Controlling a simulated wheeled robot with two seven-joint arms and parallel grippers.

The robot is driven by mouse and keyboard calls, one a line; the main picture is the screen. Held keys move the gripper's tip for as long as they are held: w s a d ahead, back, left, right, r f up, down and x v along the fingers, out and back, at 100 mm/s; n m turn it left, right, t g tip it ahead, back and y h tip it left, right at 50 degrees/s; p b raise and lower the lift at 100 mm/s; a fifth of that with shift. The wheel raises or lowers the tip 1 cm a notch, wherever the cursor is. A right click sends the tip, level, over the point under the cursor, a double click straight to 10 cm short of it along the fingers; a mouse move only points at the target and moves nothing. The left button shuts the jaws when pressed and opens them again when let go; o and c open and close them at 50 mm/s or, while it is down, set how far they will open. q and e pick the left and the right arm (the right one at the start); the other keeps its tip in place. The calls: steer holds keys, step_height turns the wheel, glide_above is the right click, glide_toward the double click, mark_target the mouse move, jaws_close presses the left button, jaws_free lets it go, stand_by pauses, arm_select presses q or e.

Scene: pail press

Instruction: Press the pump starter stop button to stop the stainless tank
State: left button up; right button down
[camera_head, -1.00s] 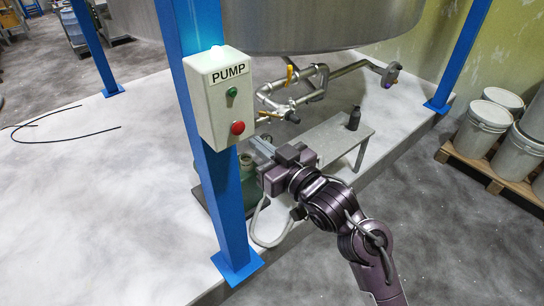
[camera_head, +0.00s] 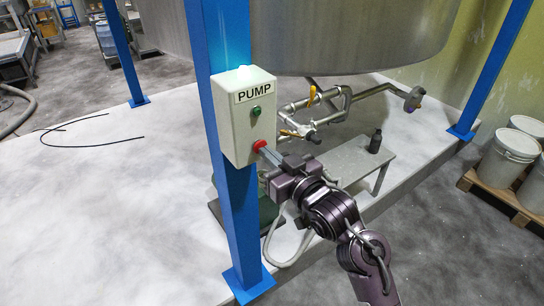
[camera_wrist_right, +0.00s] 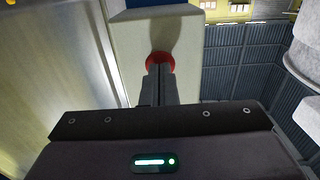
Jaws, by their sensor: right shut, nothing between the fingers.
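The pump starter (camera_head: 243,115) is a pale box labelled PUMP, fixed to a blue post. It has a green button (camera_head: 256,111) above and a red button (camera_head: 259,146) below. My right gripper (camera_head: 264,151) is shut and empty, with its fingertips at the red button. In the right wrist view the shut fingers (camera_wrist_right: 158,80) overlap the lower part of the red button (camera_wrist_right: 160,59); they appear to touch it, but how far it is pressed I cannot tell. The stainless tank (camera_head: 350,40) stands behind the post. My left gripper is not in view.
Pipes with yellow-handled valves (camera_head: 312,97) run under the tank. A small bench (camera_head: 365,160) with a dark bottle (camera_head: 375,142) stands right of my gripper. White pails (camera_head: 514,158) sit on a pallet at the right. A black cable lies on the floor at left.

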steer(key=shift+w+a, duration=0.25)
steer(key=shift+w, duration=0.1)
steer(key=shift+s, duration=0.1)
steer(key=p+v, duration=0.1)
steer(key=v, duration=0.4)
steer(key=shift+s+d+p, duration=0.2)
steer(key=shift+p, duration=0.1)
stand_by(0.6)
